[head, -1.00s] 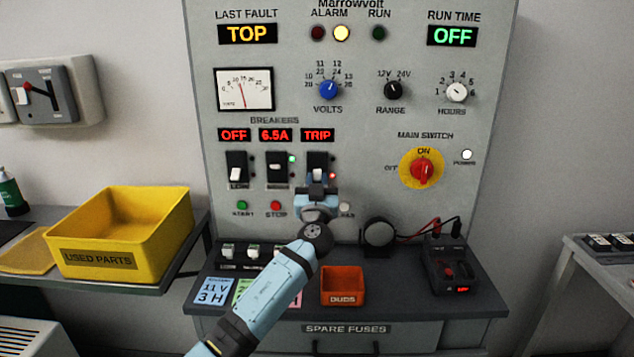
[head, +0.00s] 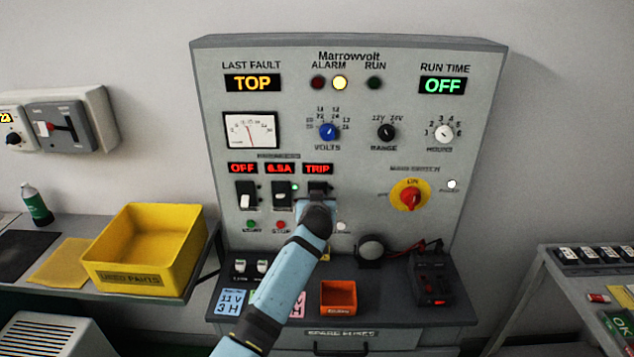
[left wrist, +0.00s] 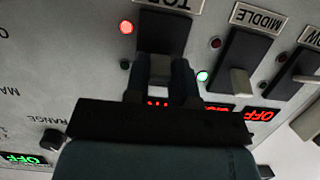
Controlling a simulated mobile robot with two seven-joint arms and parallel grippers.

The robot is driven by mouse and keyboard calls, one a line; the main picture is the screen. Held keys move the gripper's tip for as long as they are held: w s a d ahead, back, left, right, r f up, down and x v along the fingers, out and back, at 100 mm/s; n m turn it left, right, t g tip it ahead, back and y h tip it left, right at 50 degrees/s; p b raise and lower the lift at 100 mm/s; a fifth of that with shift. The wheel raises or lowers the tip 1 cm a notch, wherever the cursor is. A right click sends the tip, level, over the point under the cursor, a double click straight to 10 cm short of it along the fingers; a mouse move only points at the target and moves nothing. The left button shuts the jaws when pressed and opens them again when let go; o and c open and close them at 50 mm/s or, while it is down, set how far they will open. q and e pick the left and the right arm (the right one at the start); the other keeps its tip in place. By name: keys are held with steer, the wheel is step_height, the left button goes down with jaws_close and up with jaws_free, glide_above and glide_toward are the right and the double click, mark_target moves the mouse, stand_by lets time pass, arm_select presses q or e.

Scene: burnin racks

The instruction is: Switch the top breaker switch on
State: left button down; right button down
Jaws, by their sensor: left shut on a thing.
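The top breaker switch (head: 318,187) is the rightmost of three black breakers on the grey panel, under a red TRIP display (head: 318,169). In the left wrist view, which is upside down, its label reads TOP and its grey lever (left wrist: 160,68) sits between the two dark fingers. My left gripper (head: 318,201) is shut on that lever; it also shows in the left wrist view (left wrist: 161,88). A red lamp (left wrist: 125,27) beside the breaker is lit. My forearm and gripper hide the lower part of the breaker in the head view. My right gripper is not in view.
The middle breaker (head: 281,194) and low breaker (head: 246,194) stand close to the left. A red main switch (head: 410,196) is to the right. Below, the bench holds an orange bin (head: 338,297) and a meter (head: 432,278). A yellow bin (head: 190,268) stands left.

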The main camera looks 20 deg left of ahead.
arm_select(q)
steer(key=shift+w+r+g+h+p, duration=0.1)
steer(key=shift+r+g+h+p, duration=0.2)
steer(key=shift+g+p, duration=0.75)
steer(key=shift+w+r+g+h+p, duration=0.15)
steer(key=shift+r+g+p, duration=0.3)
steer(key=shift+p, duration=0.95)
steer(key=shift+f, duration=0.1)
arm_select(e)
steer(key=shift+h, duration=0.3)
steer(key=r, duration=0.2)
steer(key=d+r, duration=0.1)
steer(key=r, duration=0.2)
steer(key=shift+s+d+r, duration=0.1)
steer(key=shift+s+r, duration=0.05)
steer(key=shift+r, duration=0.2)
arm_select(q)
steer(key=shift+a, duration=0.1)
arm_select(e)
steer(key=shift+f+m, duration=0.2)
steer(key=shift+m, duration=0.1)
arm_select(q)
steer(key=c, duration=1)
jaws_free()
steer(key=shift+o, duration=0.2)
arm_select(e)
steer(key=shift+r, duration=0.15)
